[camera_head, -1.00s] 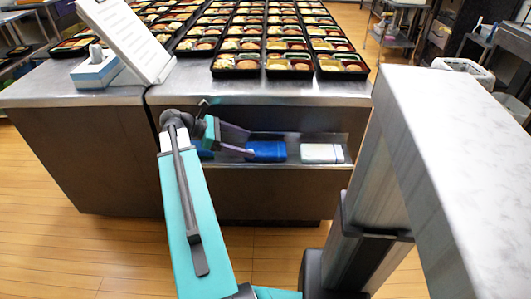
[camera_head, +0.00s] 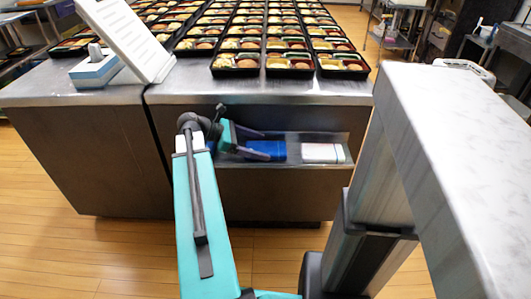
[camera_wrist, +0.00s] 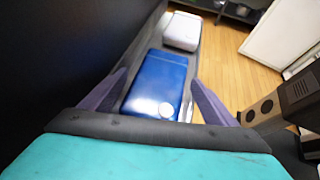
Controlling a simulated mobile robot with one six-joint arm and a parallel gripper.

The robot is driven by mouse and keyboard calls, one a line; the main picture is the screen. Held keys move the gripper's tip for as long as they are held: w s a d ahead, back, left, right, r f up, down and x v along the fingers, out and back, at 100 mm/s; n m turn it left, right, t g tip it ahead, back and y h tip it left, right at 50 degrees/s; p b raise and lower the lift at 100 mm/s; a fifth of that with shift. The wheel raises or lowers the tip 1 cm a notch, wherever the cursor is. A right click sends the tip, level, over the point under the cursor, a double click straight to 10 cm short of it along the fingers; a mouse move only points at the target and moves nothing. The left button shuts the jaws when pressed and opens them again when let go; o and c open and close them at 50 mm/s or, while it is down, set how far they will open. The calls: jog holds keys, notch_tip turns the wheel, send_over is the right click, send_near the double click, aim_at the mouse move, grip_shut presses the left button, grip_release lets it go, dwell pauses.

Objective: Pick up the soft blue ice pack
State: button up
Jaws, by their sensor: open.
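My gripper (camera_head: 274,144) is open and empty. In the wrist view its two purple fingers (camera_wrist: 159,77) stand apart, one on each side of the pack. I cannot tell whether they touch it or how far above it they are. The pack's near end is hidden behind the gripper body.
A white pack (camera_head: 323,152) lies right of the blue one on the shelf (camera_head: 315,162). The steel counter top (camera_head: 265,91) overhangs the recess and carries rows of bento trays (camera_head: 235,64). A white tilted panel (camera_head: 128,38) stands at the left. Wooden floor lies in front.

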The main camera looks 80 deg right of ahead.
jog(key=shift+s+d+f, duration=0.15)
jog(key=shift+s+f, duration=0.1)
jog(key=shift+s, duration=0.2)
jog(key=c, duration=1.2)
